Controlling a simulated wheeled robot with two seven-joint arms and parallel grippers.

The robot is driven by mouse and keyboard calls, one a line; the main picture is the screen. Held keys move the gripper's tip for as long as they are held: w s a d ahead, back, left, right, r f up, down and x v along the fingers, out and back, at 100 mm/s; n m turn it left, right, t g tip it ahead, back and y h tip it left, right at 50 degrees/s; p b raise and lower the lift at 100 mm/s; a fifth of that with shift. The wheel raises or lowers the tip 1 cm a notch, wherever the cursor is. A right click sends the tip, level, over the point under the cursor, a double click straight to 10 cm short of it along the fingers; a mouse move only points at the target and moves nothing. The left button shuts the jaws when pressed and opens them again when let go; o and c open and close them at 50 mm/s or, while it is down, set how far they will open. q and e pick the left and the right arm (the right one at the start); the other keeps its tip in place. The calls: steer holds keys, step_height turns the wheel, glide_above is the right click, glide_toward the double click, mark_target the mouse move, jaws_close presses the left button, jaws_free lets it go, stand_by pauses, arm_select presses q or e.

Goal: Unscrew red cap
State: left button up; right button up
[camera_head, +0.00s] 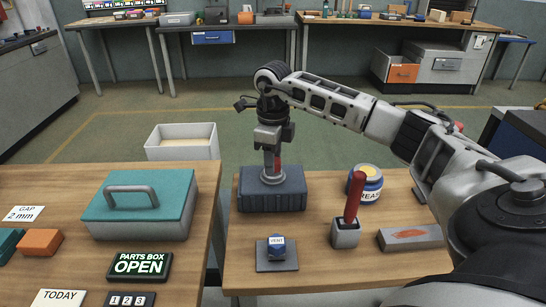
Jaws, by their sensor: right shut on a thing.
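The dark grey block (271,199) stands on the right-hand wooden table with a short grey stem rising from its top. A red cap (277,161) shows as a small patch beside the fingers, just above the stem. My right gripper (270,156) points straight down over the block and is shut on the red cap, which its fingers mostly hide. I cannot tell whether the cap is still seated on the stem. My left gripper is not in view.
A blue VENT piece (277,247) on a dark plate, a red stick (354,197) in a grey holder, a grease tin (371,184) and a grey marked box (410,237) share this table. A teal-lidded box (142,201) stands left across a gap; an open bin (182,146) is behind.

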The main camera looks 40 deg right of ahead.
steer(key=n, duration=0.7)
stand_by(0.3)
steer(key=n, duration=0.6)
steer(key=shift+n, duration=0.4)
